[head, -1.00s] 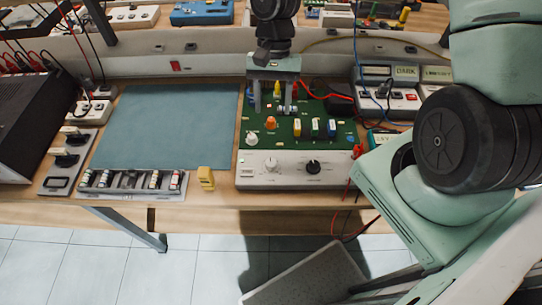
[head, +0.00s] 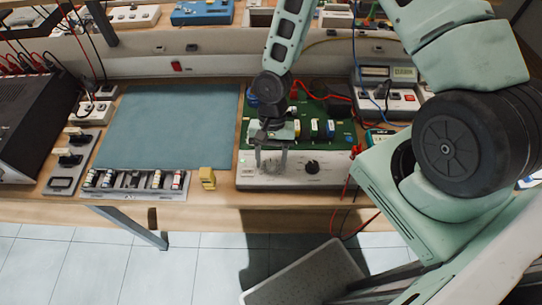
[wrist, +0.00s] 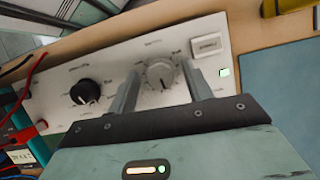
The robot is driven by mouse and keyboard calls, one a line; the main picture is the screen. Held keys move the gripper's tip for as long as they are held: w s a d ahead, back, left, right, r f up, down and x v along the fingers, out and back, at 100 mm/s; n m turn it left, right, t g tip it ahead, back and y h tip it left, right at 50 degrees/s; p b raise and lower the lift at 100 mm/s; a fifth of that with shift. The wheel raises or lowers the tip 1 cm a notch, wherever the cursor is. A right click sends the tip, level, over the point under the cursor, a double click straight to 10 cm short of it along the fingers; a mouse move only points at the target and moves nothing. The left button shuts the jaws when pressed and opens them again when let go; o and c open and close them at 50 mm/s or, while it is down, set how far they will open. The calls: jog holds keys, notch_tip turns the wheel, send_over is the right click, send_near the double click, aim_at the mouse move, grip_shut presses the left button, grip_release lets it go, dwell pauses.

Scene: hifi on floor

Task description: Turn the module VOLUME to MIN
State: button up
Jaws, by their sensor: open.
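The module's white front panel (head: 335,175) is at the bench's front edge, with a green board (head: 340,110) behind it. It carries a grey knob (wrist: 161,74) and a black knob (wrist: 85,92), which also shows in the head view (head: 312,166). The printed labels are too blurred to read, so I cannot tell which knob is VOLUME. My gripper (head: 271,163) is open over the left part of the panel. In the wrist view its fingers (wrist: 159,72) stand on either side of the grey knob. Whether they touch it I cannot tell.
A yellow block (head: 207,178) stands left of the panel, beside a blue-green mat (head: 170,125). Red leads (head: 350,180) hang at the panel's right end.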

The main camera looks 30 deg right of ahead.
jog(key=c, duration=1)
jog(key=shift+o, duration=0.2)
